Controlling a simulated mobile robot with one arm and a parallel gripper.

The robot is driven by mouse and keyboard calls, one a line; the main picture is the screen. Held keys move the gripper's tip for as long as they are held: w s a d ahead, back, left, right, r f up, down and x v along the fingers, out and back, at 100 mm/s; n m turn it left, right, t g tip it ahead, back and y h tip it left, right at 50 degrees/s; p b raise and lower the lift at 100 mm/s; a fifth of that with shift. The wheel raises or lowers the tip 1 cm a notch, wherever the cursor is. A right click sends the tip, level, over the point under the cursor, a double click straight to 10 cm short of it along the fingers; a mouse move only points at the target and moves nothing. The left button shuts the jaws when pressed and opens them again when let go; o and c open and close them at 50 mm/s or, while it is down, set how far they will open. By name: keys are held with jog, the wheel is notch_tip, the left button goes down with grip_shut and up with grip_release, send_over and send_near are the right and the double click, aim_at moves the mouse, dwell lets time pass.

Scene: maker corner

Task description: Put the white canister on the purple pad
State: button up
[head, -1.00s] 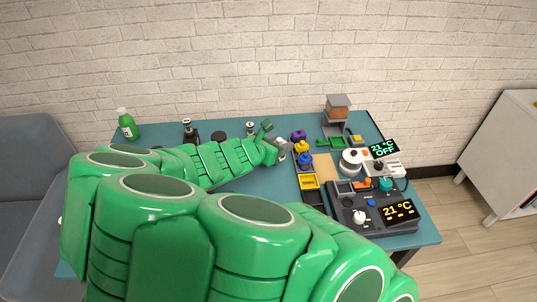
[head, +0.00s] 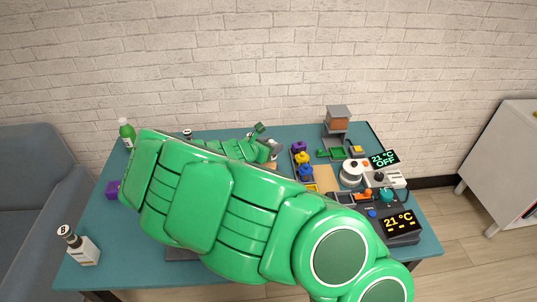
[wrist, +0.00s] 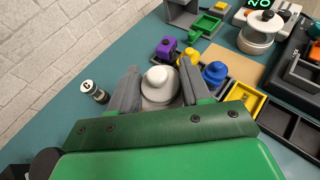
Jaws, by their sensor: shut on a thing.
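The white canister (wrist: 160,84) has a rounded white top and sits between the grey fingers of my gripper (wrist: 157,72) in the wrist view. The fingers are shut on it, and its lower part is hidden. In the head view my gripper (head: 272,149) is small, over the middle of the table, left of the row of coloured knobs. A purple thing (head: 113,188), seemingly the purple pad, shows at the table's left edge in the head view. It is partly hidden by my arm, far left of my gripper.
A tray with purple (wrist: 166,47), yellow (wrist: 191,57) and blue (wrist: 214,73) pieces is just beyond my gripper. A labelled bottle (head: 83,250) stands front left and a green bottle (head: 127,133) back left. Instruments (head: 400,222) fill the right side. My arm covers the table's middle.

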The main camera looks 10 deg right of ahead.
jog(key=shift+w+a+f, duration=0.1)
jog(key=shift+w+f, duration=0.95)
jog(key=shift+f, duration=0.2)
jog(key=shift+w+a+f, duration=0.1)
jog(key=shift+w+f, duration=0.9)
jog(key=shift+f, duration=1.7)
jog(key=shift+f, duration=0.1)
jog(key=o, duration=1.1)
jog(key=shift+s+a, duration=0.1)
jog(key=shift+r+v, duration=0.2)
jog(key=shift+v, duration=5.75)
